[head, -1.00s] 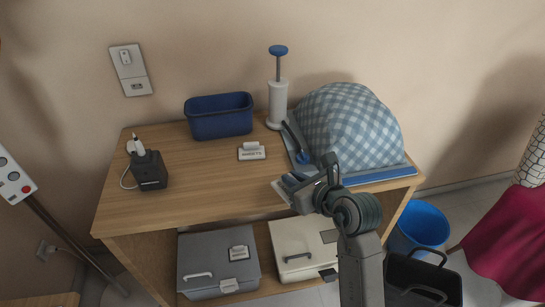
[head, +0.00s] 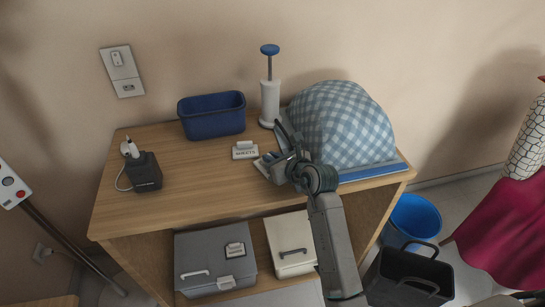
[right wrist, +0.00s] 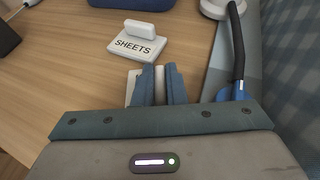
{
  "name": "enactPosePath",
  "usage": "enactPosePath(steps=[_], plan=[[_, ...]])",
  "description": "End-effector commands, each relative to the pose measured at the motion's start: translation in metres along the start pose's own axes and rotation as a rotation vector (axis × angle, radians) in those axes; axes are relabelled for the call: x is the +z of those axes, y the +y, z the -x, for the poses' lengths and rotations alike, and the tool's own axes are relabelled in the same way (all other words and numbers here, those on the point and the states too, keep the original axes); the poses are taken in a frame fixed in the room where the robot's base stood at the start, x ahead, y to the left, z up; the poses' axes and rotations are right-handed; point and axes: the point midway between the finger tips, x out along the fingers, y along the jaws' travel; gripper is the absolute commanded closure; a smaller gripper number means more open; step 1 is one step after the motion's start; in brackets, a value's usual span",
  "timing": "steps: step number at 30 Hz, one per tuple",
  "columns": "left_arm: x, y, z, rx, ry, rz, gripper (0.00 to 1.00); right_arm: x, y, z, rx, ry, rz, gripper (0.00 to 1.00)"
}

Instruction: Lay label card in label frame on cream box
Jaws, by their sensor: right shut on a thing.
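The cream box (head: 284,232) sits on the lower shelf, its right part, where a label frame could be, hidden behind my right arm. My right gripper (head: 268,163) is above the tabletop, just right of a white card with a grip reading SHEETS (head: 245,151). The SHEETS card also shows in the right wrist view (right wrist: 140,42), lying flat and apart from the fingers. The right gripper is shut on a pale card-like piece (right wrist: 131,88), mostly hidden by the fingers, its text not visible. My left gripper is not in view.
A grey box (head: 212,267) with a label card (head: 235,250) on its lid stands left of the cream box.

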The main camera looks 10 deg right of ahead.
Motion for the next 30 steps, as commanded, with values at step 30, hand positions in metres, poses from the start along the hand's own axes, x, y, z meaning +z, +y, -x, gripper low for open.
enactPosePath(steps=[30], plan=[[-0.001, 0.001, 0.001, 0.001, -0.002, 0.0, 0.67, 0.0, -0.001, 0.049, -0.002, -0.001, 0.002, 0.67]])
